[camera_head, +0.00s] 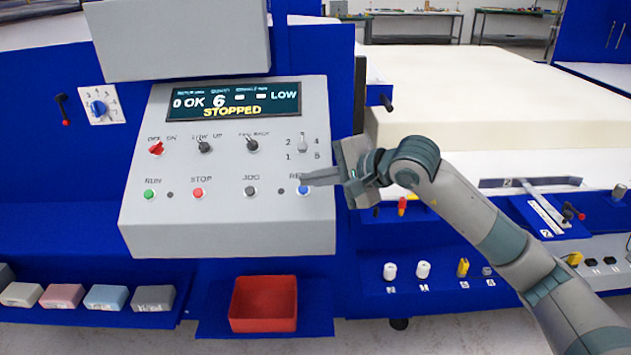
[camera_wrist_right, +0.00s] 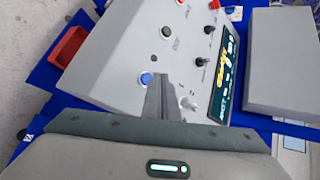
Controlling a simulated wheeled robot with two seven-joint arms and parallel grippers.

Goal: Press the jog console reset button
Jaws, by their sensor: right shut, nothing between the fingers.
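The grey jog console (camera_head: 225,232) has a display (camera_head: 233,101) reading "STOPPED". Its blue reset button (camera_head: 303,189) is at the lower right, with the label partly hidden by my gripper. My right gripper (camera_head: 304,181) is shut and empty, its fingertips close to the blue button in the head view. In the right wrist view the blue button (camera_wrist_right: 146,79) shows just left of the shut fingertips (camera_wrist_right: 160,77). I cannot tell whether the fingers touch it. My left gripper is out of view.
Green (camera_head: 149,194), red (camera_head: 198,193) and dark (camera_head: 250,191) buttons lie left along the same row. Several knobs sit above, including a selector (camera_head: 303,145) near my gripper. A red bin (camera_head: 263,304) stands below, and a large pale foam block (camera_head: 470,95) is behind at right.

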